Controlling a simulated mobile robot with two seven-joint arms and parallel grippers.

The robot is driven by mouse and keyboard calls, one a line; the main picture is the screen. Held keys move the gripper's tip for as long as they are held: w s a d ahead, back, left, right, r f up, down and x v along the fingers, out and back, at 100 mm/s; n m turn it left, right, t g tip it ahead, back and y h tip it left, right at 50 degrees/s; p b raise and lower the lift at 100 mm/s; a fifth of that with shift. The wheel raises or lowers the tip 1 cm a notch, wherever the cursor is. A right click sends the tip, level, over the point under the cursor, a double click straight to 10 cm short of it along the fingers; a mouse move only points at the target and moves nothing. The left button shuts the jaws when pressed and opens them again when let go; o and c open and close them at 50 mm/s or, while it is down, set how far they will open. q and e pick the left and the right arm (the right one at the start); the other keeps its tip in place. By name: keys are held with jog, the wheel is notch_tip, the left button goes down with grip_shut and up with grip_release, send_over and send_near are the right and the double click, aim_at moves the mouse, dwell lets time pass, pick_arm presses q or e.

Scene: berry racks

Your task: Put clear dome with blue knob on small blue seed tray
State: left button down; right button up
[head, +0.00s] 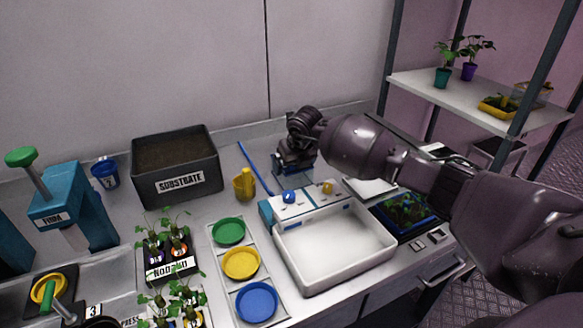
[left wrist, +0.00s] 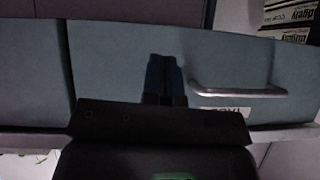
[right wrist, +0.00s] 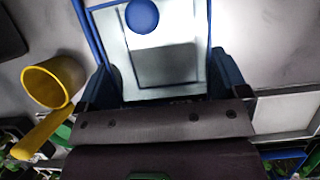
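The clear dome shows in the right wrist view as a see-through panel with a blue rim (right wrist: 92,35) and a round blue knob (right wrist: 142,16). In the head view, a blue rim edge (head: 255,168) shows, with the rest of it hard to make out behind my right gripper (head: 296,165). That gripper points down, its fingers (right wrist: 163,85) spread wide and empty at the dome's near part. The small blue seed tray (head: 432,224), filled with green seedlings, stands right of the white basin. My left gripper (left wrist: 164,78) is shut and empty, facing blue-grey drawer fronts; it is outside the head view.
A yellow scoop (head: 244,184) stands left of the dome; it also shows in the right wrist view (right wrist: 50,82). A white basin (head: 290,275) and a white-blue unit with knobs (head: 268,213) lie in front. A SUBSTRATE box (head: 178,183) stands back left.

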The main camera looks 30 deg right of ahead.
jog(key=c, duration=0.5)
jog(key=shift+o, duration=0.2)
jog(key=shift+r, duration=0.15)
notch_tip(320, 180, up, 20)
jog(key=p, duration=0.1)
